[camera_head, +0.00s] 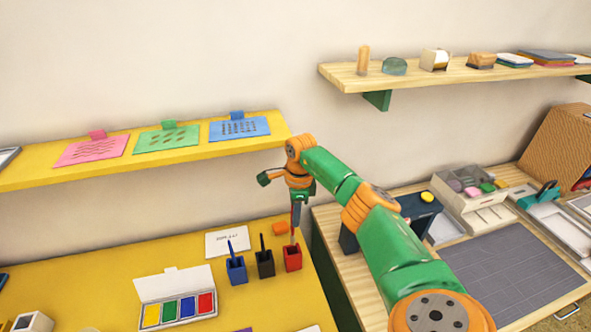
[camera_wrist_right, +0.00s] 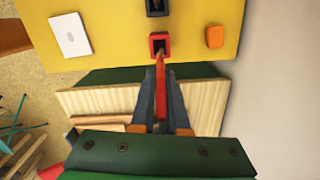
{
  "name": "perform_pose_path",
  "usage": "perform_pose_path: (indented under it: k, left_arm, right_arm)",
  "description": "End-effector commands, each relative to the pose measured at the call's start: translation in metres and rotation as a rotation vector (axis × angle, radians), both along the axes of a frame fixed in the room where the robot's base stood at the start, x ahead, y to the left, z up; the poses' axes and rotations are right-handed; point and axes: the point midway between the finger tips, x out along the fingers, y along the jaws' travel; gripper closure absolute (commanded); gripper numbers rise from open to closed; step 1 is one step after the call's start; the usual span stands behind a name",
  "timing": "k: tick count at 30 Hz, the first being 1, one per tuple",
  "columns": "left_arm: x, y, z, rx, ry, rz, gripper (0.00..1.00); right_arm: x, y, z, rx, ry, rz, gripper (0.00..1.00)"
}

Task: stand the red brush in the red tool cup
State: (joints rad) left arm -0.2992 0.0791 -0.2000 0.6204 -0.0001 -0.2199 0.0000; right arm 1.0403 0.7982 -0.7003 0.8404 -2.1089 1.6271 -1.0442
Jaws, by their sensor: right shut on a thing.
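The red tool cup (camera_head: 292,258) stands upright on the yellow table, at the right end of a row of cups. It also shows in the right wrist view (camera_wrist_right: 153,46). My right gripper (camera_head: 297,203) is above this cup, shut on the red brush (camera_wrist_right: 161,88). The brush (camera_head: 293,235) points down, its lower end at the cup's mouth. In the right wrist view the brush's brown end overlaps the cup's near rim; I cannot tell whether it is inside. My left gripper is not in view.
A black cup (camera_head: 265,263) and a blue cup (camera_head: 236,269), each with a tool standing in it, are left of the red cup. An orange block (camera_head: 281,228) lies behind. A yellow shelf (camera_head: 190,145) runs along the wall. The yellow table's right edge is close by.

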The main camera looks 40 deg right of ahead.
Motion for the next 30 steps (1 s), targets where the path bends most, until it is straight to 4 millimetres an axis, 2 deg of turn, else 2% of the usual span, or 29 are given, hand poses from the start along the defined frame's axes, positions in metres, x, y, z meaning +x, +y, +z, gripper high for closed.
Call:
perform_pose_path:
  k: [1,3,18,28,29,30]
  left_arm:
    - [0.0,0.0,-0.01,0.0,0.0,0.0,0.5]
    - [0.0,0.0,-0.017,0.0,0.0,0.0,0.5]
    - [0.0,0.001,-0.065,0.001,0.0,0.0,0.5]
    - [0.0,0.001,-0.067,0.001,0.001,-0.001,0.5]
    - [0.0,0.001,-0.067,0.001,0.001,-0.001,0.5]
    - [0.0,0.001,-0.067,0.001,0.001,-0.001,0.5]
  right_arm:
    - [0.0,0.0,-0.011,0.001,0.0,0.0,1.0]
    - [0.0,0.0,-0.019,0.001,0.001,0.0,1.0]
    - [0.0,0.0,-0.072,0.001,0.001,-0.001,1.0]
    - [0.0,0.0,-0.075,0.001,0.001,0.0,1.0]
    - [0.0,0.0,-0.075,0.001,0.001,0.0,0.85]
    - [0.0,0.0,-0.075,0.001,0.001,0.0,0.74]
